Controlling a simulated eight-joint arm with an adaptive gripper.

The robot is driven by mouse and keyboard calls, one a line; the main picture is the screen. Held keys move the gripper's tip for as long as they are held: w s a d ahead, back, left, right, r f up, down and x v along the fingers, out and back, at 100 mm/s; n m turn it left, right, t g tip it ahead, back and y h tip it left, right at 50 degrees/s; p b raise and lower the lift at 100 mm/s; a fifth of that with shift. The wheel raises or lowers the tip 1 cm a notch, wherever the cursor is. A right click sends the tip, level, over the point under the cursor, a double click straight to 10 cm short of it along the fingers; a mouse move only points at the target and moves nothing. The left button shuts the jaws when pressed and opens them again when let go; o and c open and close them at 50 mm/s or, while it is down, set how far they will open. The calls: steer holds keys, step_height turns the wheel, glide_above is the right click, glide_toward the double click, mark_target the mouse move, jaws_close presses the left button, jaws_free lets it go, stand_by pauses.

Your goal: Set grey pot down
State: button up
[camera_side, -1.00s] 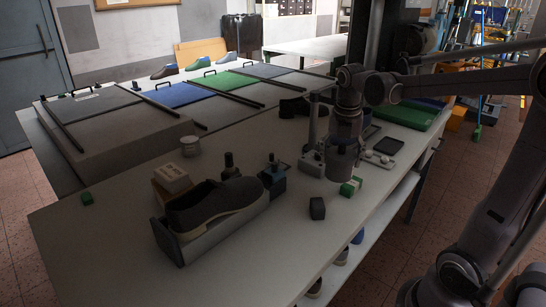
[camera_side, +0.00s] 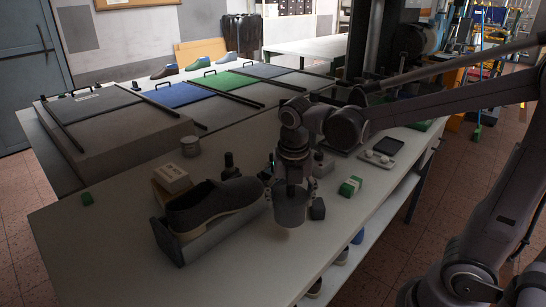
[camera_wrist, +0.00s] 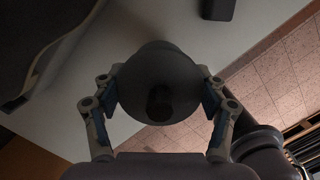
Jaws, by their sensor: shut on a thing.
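The grey pot (camera_side: 290,210) is a round vessel, upright between the fingers of my gripper (camera_side: 291,190). In the wrist view the pot (camera_wrist: 158,65) fills the middle, with a finger pressed on each side and a dark round shape inside it. My gripper is shut on the pot, over the front part of the white table (camera_side: 240,265). The pot's base is low, but I cannot tell whether it touches the tabletop.
A small black block (camera_side: 317,210) stands close to the pot's right. A dark shoe (camera_side: 212,203) in a grey holder is to the left. A green and white block (camera_side: 350,186) lies further right. The table in front of the pot is clear.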

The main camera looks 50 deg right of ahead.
steer(key=shift+w+a+f, duration=0.35)
steer(key=shift+a+f, duration=0.55)
steer(key=shift+f, duration=0.35)
steer(key=shift+w+a+f, duration=0.35)
steer(key=shift+a+f, duration=0.5)
steer(key=shift+f, duration=0.4)
steer(key=shift+w+a+f, duration=0.35)
steer(key=shift+a+f, duration=0.55)
steer(key=shift+f, duration=0.35)
steer(key=o, duration=1.8)
